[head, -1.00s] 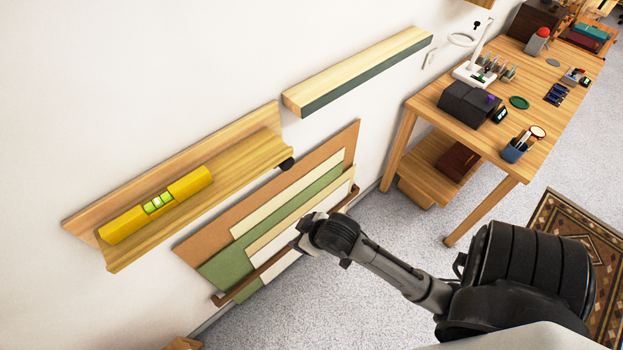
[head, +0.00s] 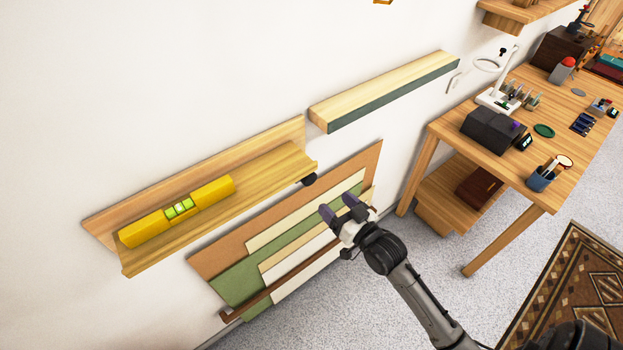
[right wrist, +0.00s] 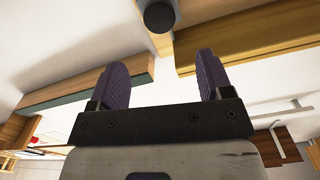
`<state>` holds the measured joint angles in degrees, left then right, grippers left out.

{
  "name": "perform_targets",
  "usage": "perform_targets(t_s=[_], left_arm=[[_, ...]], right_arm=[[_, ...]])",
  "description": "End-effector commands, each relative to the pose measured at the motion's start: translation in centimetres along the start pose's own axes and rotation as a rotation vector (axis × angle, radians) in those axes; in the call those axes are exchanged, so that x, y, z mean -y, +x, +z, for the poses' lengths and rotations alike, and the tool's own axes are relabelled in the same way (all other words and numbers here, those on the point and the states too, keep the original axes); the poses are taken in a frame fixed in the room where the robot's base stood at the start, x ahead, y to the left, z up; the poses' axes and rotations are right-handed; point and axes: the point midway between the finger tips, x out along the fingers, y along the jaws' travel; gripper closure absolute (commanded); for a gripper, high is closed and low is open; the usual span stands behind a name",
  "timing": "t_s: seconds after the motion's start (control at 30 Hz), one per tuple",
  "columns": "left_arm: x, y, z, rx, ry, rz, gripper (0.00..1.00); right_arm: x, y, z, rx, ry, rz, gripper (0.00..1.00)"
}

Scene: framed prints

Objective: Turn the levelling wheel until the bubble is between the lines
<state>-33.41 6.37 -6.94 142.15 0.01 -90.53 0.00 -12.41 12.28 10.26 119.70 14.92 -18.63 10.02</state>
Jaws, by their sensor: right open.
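The levelling wheel, a small black knob (head: 309,179), sits under the right end of the wooden picture ledge (head: 270,168). A yellow spirit level (head: 212,192) lies on the ledge towards its left end. Its green vial (head: 179,208) shows a pale bubble, too small to place against the lines. My right gripper (head: 338,206) is open and empty, below and right of the wheel, apart from it. In the right wrist view the knob (right wrist: 159,16) appears beyond and between the two purple fingertips (right wrist: 162,68). My left gripper is not in view.
Brown, cream and green boards (head: 235,275) lean on the wall below the ledge. A second shelf with a dark green front edge (head: 390,92) is up to the right. A wooden desk (head: 470,155) with small items stands further right. Open floor (head: 420,255) lies between.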

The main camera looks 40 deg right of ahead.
Motion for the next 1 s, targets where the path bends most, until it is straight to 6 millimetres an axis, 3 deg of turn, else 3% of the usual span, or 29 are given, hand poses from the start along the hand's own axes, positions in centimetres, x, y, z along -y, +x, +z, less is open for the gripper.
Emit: perform_targets(t_s=[0.3, 0.5, 0.7, 1.0], left_arm=[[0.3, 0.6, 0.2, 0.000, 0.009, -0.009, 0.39], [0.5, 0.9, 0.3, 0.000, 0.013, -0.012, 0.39], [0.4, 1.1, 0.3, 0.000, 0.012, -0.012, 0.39], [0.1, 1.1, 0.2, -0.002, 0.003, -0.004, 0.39]], right_arm=[[0.0, 6.1, 0.0, -0.001, -0.001, 0.000, 0.27], [0.0, 8.9, 0.1, 0.001, -0.001, 0.000, 0.27], [0.0, 10.5, 0.1, 0.001, -0.001, 0.000, 0.27], [0.0, 11.1, 0.0, 0.002, -0.001, 0.000, 0.27]])
